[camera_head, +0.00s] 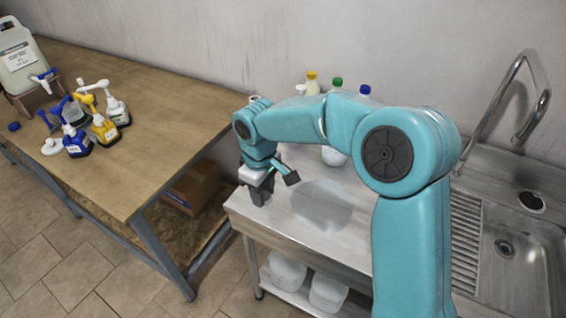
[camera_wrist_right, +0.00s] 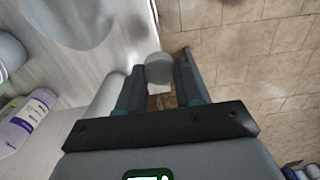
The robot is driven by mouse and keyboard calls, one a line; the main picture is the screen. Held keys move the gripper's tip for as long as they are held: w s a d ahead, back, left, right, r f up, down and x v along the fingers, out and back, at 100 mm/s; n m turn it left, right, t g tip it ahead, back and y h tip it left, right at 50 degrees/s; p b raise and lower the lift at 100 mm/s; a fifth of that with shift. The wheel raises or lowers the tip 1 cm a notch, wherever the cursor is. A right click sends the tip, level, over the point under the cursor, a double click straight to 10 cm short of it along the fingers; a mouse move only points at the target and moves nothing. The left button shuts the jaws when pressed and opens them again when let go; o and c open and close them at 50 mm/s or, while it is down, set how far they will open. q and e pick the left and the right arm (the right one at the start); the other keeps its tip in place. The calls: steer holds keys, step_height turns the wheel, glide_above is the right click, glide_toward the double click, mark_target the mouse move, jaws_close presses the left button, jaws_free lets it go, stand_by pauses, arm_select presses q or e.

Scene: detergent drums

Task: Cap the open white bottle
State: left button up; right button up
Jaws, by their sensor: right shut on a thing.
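My right gripper (camera_head: 262,196) hangs low over the left end of the steel counter, near its front edge. In the right wrist view the gripper (camera_wrist_right: 160,75) is shut on a small pale round piece that looks like a white cap (camera_wrist_right: 159,68), held between the fingertips. A plain white cylinder (camera_wrist_right: 104,97), possibly the open white bottle, shows beside the left finger in that view; its mouth cannot be made out. In the head view the held piece cannot be made out. My left gripper is not in view.
Bottles with yellow (camera_head: 312,84), green (camera_head: 337,84) and blue (camera_head: 365,90) tops stand along the wall, partly behind my right arm. A pale oval (camera_head: 322,205) lies on the counter (camera_head: 300,240). A sink (camera_head: 520,240) is at right, a wooden table (camera_head: 165,110) with pump bottles at left.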

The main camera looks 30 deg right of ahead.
steer(key=s+a+f+m, duration=0.2)
steer(key=a+f+m, duration=0.2)
steer(key=m, duration=0.1)
steer(key=shift+w, duration=0.1)
steer(key=shift+d, duration=0.1)
